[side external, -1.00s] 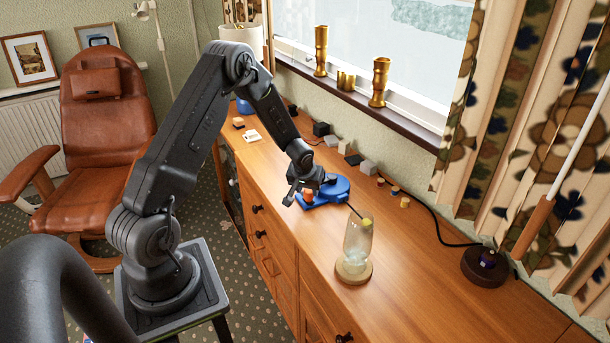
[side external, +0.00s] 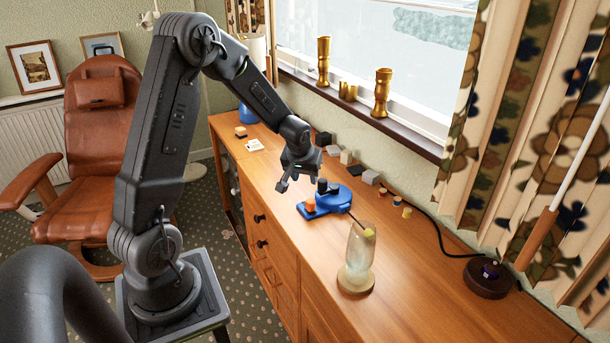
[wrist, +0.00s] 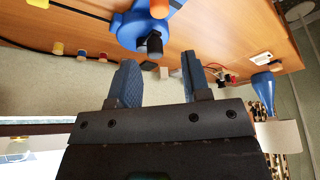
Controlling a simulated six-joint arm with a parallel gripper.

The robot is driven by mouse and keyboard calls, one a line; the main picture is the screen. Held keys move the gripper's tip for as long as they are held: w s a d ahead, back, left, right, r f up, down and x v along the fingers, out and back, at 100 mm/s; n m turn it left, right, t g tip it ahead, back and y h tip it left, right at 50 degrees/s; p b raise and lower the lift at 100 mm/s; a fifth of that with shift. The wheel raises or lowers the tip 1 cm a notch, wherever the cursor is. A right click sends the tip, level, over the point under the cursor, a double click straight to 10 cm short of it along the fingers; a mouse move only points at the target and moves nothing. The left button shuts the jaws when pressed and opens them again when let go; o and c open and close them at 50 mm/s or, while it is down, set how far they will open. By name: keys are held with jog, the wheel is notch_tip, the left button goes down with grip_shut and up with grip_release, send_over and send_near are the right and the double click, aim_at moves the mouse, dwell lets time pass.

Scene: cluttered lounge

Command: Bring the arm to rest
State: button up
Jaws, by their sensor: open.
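My gripper (side external: 299,176) is open and empty, raised above the wooden sideboard (side external: 420,280). In the wrist view its two fingers (wrist: 162,84) stand apart with nothing between them. The blue fixture (side external: 333,197) lies on the sideboard just below and to the right of the gripper, with an orange block (side external: 310,206) and dark round pieces on it. The blue fixture also shows in the wrist view (wrist: 127,28), beyond the fingertips. The gripper appears clear of it.
A glass vase (side external: 358,252) with a thin stick in it stands to the right of the fixture. Several small blocks (side external: 346,157) lie along the wall. A dark round base (side external: 487,277) with a cable is at far right. Sideboard's front right is clear.

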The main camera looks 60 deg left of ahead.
jog(key=s+d+r+m+t, duration=0.1)
jog(key=s+d+r+m, duration=0.35)
jog(key=d+r, duration=0.85)
jog(key=s+d+r+m+t+h, duration=0.1)
jog(key=s+d+r+m+h, duration=0.2)
jog(key=s+d, duration=0.8)
jog(key=s+r+m, duration=0.1)
jog(key=s+r, duration=0.1)
jog(key=s, duration=0.2)
jog(key=shift+d+r, duration=0.2)
jog(key=shift+d, duration=0.1)
